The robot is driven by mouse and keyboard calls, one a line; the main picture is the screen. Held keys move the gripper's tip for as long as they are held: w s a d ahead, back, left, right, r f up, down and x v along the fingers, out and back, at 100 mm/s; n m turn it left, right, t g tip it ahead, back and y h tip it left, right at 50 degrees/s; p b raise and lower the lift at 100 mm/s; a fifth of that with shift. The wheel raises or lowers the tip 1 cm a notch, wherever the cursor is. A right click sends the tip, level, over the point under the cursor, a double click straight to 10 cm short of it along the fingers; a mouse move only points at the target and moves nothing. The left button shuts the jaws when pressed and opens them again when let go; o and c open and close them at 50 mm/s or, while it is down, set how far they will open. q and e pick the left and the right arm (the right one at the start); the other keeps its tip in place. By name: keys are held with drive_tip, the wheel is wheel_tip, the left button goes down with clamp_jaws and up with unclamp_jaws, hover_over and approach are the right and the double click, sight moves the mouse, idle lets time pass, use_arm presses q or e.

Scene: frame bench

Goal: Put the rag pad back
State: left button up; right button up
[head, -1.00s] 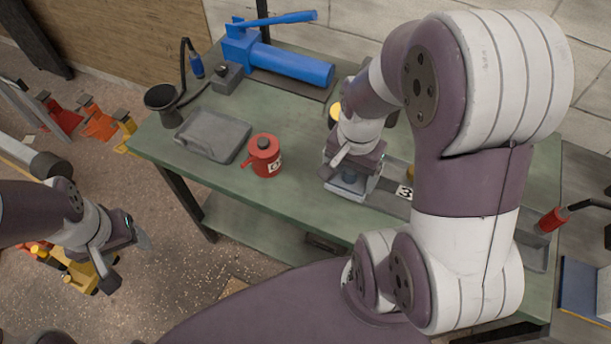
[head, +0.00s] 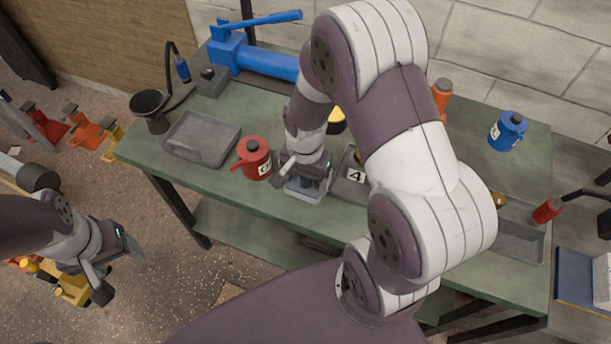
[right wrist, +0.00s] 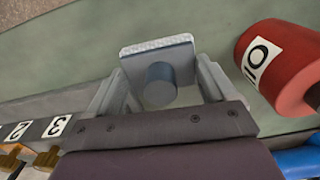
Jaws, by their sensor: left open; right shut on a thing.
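The rag pad (right wrist: 130,52) is a pale square pad with a blue-grey round knob on top. My right gripper (right wrist: 160,88) is shut on the knob, one finger on each side. In the head view my right gripper (head: 306,176) is over the pad (head: 303,195) at the bench's front edge, right of the red can (head: 254,158). I cannot tell whether the pad touches the bench. My left gripper (head: 122,272) is open and empty, off the bench's left end. A numbered tray (right wrist: 80,108) lies beside the pad; its label 4 (head: 356,176) shows in the head view.
A grey shallow tray (head: 201,137) and a black lamp-like cup (head: 150,108) stand on the left of the green bench (head: 235,195). A blue vise-like tool (head: 265,58) is at the back. A blue can (head: 507,132) stands back right. My right arm hides the bench's middle.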

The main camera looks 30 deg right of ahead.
drive_tip(key=o, duration=0.9)
wheel_tip(320, 180, up, 12)
drive_tip(key=p, duration=0.2)
drive_tip(key=n+t, duration=0.1)
drive_tip(key=n, duration=1)
approach(305, 178)
drive_tip(key=s+a, duration=0.2)
drive_tip(key=shift+s+f, duration=0.1)
drive_tip(key=shift+s, duration=0.25)
wheel_tip(305, 178, up, 2)
drive_tip(key=shift+r+p, duration=0.15)
drive_tip(key=shift+p, duration=0.8)
